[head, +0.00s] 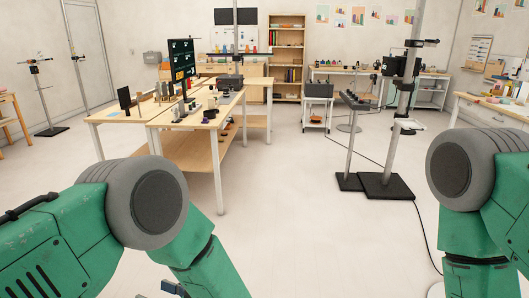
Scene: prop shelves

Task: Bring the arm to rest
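My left arm (205,262) comes in from the left, green with a grey round joint, and bends down out of the bottom edge. My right arm (478,265) comes in from the right and also runs down out of the frame. Neither gripper can be made out. A small dark and metallic part (172,288) shows at the bottom edge beside my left arm; too little of it shows to tell what it is. Whether either gripper holds anything is hidden.
A wooden table (185,150) with small props stands ahead to the left. Black-based stands (386,186) are ahead to the right, with a cable trailing on the floor. A white cart (317,108) and a bookshelf (287,60) are at the back. The middle floor (295,200) is clear.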

